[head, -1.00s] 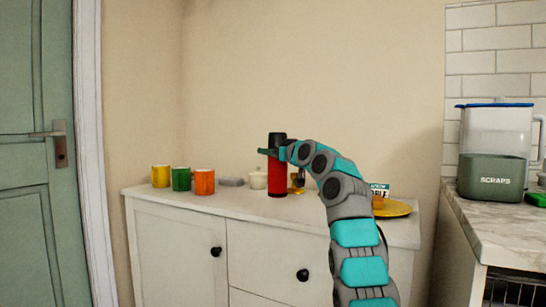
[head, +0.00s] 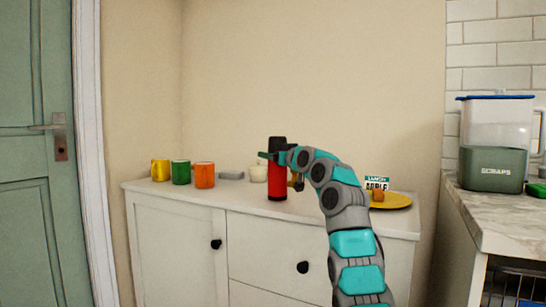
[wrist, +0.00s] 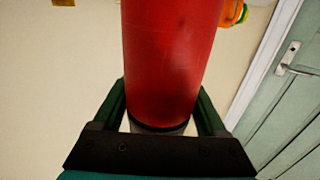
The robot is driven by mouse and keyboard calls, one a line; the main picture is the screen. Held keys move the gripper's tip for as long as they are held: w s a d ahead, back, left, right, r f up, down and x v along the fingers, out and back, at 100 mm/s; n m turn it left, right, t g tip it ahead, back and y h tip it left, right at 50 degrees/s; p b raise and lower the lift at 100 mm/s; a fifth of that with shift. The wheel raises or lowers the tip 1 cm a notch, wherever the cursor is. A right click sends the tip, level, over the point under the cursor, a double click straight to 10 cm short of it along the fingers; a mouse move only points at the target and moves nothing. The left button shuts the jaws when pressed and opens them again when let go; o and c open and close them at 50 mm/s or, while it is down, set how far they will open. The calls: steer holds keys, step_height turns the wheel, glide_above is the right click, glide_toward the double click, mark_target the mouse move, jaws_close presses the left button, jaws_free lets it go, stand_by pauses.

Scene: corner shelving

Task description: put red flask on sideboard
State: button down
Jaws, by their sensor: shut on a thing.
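The red flask (head: 277,183) has a black cap and stands upright over the sideboard top (head: 240,198), near its middle. My gripper (head: 267,155) is shut on the flask near its cap, with a dark green finger showing on the left side. The flask's base is at or very close to the sideboard surface; I cannot tell whether it touches. In the wrist view the red flask (wrist: 170,60) fills the space between the two green fingers (wrist: 162,110).
Yellow (head: 160,171), green (head: 181,173) and orange (head: 204,176) mugs stand left. A grey item (head: 231,175) and white cup (head: 257,173) are nearer the flask. A yellow plate (head: 396,202) and a lunch sign (head: 376,183) are right. A scraps bin (head: 492,170) stands on the counter.

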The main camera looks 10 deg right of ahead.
steer(key=shift+f, duration=0.2)
jaws_free()
steer(key=shift+r, duration=0.15)
steer(key=shift+r, duration=0.1)
steer(key=shift+s+d, duration=0.1)
steer(key=shift+s, duration=0.15)
steer(key=b+v, duration=0.5)
steer(key=v, duration=0.6)
steer(key=shift+s, duration=0.25)
